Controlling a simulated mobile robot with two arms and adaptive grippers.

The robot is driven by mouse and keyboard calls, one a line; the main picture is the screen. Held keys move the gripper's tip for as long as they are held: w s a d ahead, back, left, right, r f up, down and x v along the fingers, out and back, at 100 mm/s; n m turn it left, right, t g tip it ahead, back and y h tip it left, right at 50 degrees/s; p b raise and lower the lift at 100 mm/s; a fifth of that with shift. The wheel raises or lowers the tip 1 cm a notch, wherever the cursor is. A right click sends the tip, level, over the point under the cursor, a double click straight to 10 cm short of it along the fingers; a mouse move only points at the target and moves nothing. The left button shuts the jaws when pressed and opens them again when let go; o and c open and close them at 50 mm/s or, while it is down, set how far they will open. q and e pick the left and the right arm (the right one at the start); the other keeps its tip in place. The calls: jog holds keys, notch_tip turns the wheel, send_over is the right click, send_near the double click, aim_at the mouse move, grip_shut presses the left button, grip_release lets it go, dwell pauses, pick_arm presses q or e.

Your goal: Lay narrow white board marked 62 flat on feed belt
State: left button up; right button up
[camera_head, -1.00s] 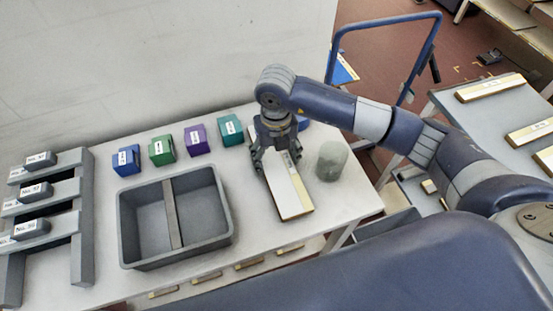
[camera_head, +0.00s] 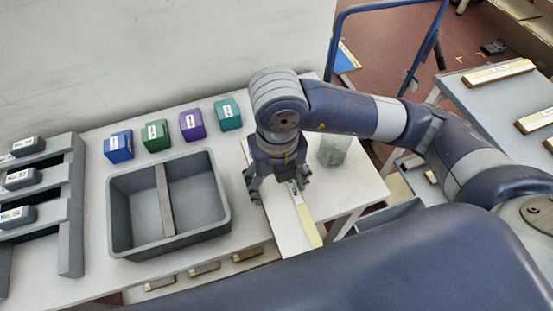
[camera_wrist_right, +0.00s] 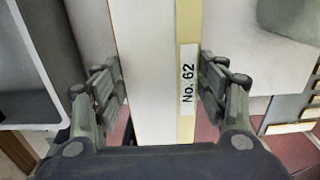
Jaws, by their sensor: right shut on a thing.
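The narrow white board (camera_head: 286,232) carries a yellowish strip along one long side. Its label "No. 62" reads clearly in the right wrist view, where the board (camera_wrist_right: 145,70) runs lengthwise between the fingers. My right gripper (camera_head: 278,188) points down and is shut on the board across its width. The board's near end reaches past the white table's front edge in the head view. Whether the board touches the table is hard to tell. My left gripper is not in view. I cannot pick out a feed belt in these frames.
A grey divided bin (camera_head: 222,225) stands left of the board on the white table (camera_head: 95,290). Blue, green, purple and teal blocks line the back. A grey-green cylinder (camera_head: 333,150) stands just right of my gripper. A blue-railed cart and a side table (camera_head: 480,110) with boards are at right.

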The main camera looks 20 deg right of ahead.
jog(key=shift+s+a+r, duration=0.1)
jog(key=shift+s+a, duration=0.1)
jog(key=shift+s, duration=0.5)
jog(key=shift+s+a+r, duration=0.1)
jog(key=shift+s+a, duration=0.1)
jog(key=shift+s, duration=0.5)
